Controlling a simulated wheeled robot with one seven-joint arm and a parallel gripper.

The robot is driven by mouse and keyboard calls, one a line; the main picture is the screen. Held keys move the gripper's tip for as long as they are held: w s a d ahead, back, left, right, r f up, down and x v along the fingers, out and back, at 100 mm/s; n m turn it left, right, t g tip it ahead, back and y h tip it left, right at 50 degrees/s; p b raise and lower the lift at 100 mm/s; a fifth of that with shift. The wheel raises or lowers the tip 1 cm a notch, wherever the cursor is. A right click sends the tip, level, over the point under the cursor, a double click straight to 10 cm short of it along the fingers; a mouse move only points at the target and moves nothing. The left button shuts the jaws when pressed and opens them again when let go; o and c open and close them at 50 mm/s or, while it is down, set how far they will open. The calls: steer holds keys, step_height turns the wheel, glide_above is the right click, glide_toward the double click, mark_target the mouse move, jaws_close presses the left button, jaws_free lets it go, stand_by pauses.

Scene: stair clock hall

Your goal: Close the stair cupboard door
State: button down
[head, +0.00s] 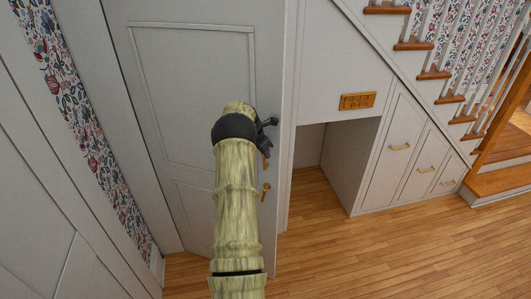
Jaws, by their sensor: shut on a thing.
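The tall pale grey panelled door (188,75), which I take to be the stair cupboard door, stands upright left of centre in the head view. Its right edge is near the staircase panelling; I cannot tell how far ajar it is. My gripper (266,146) is at that right edge, dark and small beyond my arm. It is shut on what seems to be the door handle, mostly hidden by the gripper. A brass fitting (266,190) shows on the door below the gripper. My arm covers the door's lower middle.
An open recess (309,148) lies under the stairs to the right of the door. A brass plate (357,100) and drawer fronts (398,160) with brass pulls are set in the panelling. Stairs (435,75) rise at the right. The wooden floor (400,255) in front is clear.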

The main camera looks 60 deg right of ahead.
steer(key=shift+w, duration=0.1)
steer(key=c, duration=1.5)
jaws_free()
steer(key=shift+r, duration=0.1)
steer(key=b+v, duration=0.5)
steer(key=v, duration=1.2)
steer(key=shift+r, duration=0.15)
